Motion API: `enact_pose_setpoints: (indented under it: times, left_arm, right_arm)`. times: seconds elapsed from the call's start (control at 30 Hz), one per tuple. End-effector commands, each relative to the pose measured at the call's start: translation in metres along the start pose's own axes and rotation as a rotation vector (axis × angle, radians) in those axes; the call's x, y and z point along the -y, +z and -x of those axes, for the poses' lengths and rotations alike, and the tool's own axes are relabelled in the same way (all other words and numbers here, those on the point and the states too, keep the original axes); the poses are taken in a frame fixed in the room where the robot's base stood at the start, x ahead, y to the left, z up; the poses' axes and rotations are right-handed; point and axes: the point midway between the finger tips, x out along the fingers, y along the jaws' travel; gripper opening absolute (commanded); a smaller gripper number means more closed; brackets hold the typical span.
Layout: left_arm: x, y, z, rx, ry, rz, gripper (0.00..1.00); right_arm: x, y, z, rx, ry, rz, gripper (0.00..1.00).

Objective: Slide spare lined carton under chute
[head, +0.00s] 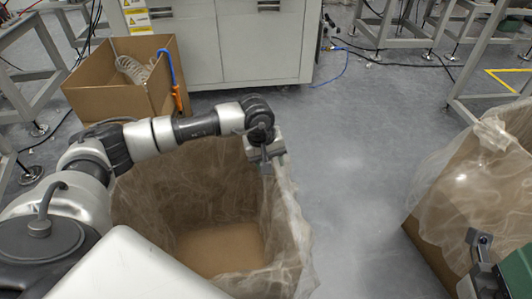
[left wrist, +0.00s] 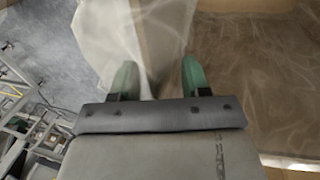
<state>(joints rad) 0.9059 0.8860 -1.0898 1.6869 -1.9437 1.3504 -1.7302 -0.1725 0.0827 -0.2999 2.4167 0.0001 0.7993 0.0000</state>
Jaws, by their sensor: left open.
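A large open carton (head: 185,190) with a clear plastic liner (head: 295,240) stands on the floor in front of me in the head view; its inside looks empty. My left gripper (head: 267,163) is at its right wall, near the far corner. In the left wrist view, my left gripper (left wrist: 157,80) has its green fingers apart, one on each side of the carton's wall edge (left wrist: 165,35). Liner film (left wrist: 105,40) hangs on the outer side. I cannot tell whether the fingers touch the wall. A second lined carton (head: 432,258) stands at the right edge. No chute is clearly identifiable.
A smaller open carton (head: 110,95) holding a coiled clear hose (head: 135,70) stands at the back left, before a grey cabinet (head: 225,45). A green housing (head: 517,272) with a metal bracket is at the lower right. The floor (head: 355,190) between the lined cartons is clear.

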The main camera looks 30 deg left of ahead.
Motion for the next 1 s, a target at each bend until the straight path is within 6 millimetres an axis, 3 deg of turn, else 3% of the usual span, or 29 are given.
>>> enact_pose_setpoints:
  times: [0.03, 0.2, 0.57, 0.87, 1.0]
  left_arm:
    - [0.001, 0.000, -0.010, 0.001, 0.000, 0.001, 0.47]
    - [0.000, 0.000, -0.022, 0.001, 0.000, 0.000, 0.47]
    - [0.000, 0.000, -0.024, 0.000, 0.000, 0.001, 0.47]
    - [0.000, 0.000, -0.024, 0.000, 0.000, 0.001, 0.01]
    - [0.000, 0.000, -0.024, 0.000, 0.000, 0.001, 0.00]
  right_arm:
    - [0.000, 0.001, 0.001, -0.011, -0.004, 0.001, 0.45]
    - [0.000, 0.002, -0.003, -0.027, -0.011, 0.003, 0.45]
    - [0.000, 0.002, -0.005, -0.030, -0.012, 0.004, 0.45]
    - [0.000, 0.002, -0.005, -0.030, -0.012, 0.004, 0.45]
    - [0.000, 0.002, -0.005, -0.030, -0.012, 0.003, 0.45]
